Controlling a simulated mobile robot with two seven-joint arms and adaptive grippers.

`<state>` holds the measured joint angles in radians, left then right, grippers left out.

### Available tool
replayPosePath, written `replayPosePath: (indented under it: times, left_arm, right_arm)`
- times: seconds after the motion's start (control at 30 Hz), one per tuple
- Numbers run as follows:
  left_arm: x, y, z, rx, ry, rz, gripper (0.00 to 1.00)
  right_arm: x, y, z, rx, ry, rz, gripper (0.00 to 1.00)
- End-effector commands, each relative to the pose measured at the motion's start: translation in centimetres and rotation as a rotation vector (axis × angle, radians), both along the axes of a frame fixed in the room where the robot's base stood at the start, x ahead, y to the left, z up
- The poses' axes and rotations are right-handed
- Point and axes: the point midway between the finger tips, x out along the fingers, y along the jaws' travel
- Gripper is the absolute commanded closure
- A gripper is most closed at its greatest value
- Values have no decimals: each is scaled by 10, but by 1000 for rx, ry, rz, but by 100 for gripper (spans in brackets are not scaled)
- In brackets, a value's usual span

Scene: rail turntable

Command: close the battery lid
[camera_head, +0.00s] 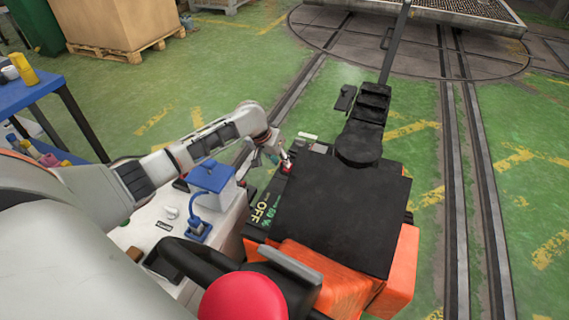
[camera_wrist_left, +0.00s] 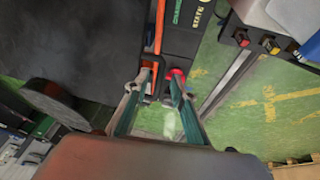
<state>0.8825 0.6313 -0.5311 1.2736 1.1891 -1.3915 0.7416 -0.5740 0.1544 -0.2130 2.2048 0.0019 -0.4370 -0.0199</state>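The battery lid looks to be the broad black panel (camera_head: 340,210) on the orange machine (camera_head: 402,265); its dark surface also fills the upper left of the left wrist view (camera_wrist_left: 85,45). Whether it lies fully down is hard to tell. An orange bracket (camera_wrist_left: 153,66) and a red round knob (camera_wrist_left: 177,76) show just beyond the fingertips. Contact is unclear. My right gripper is not in view.
A black post with dark fittings (camera_head: 372,105) rises behind the lid. A white box with a blue top (camera_head: 211,178) stands left of the machine. A blue table (camera_head: 35,92) is at the far left. Rails (camera_head: 468,150) cross the open green floor on the right.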

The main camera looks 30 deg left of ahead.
Motion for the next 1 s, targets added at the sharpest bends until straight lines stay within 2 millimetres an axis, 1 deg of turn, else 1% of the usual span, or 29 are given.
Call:
replayPosePath:
  times: [0.03, 0.1, 0.23, 0.43, 0.47, 0.5, 0.53, 0.57, 0.77, 1.0]
  left_arm:
    - [1, -1, -10, 0, 6, 1, 75]
    - [3, -1, -12, -1, 4, 0, 75]
    - [6, -1, -12, 0, -1, 1, 75]
    - [7, -1, -10, 0, -3, 0, 75]
    - [7, -1, -10, 0, -3, 0, 80]
    - [7, -1, -10, 0, -3, 0, 91]
    - [6, -1, -10, 0, -3, 0, 98]
    - [6, -1, -10, 0, -3, 0, 100]
    - [7, -1, -11, 0, -2, 1, 100]
    - [16, 3, -18, -5, 32, 8, 100]
  right_arm:
    - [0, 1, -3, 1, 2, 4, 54]
    - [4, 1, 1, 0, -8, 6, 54]
    - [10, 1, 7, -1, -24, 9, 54]
    - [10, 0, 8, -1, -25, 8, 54]
    - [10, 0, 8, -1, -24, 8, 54]
    - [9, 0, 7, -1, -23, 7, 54]
    - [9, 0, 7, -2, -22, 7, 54]
    - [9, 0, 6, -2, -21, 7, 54]
    - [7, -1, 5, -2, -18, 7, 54]
    - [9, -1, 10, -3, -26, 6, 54]
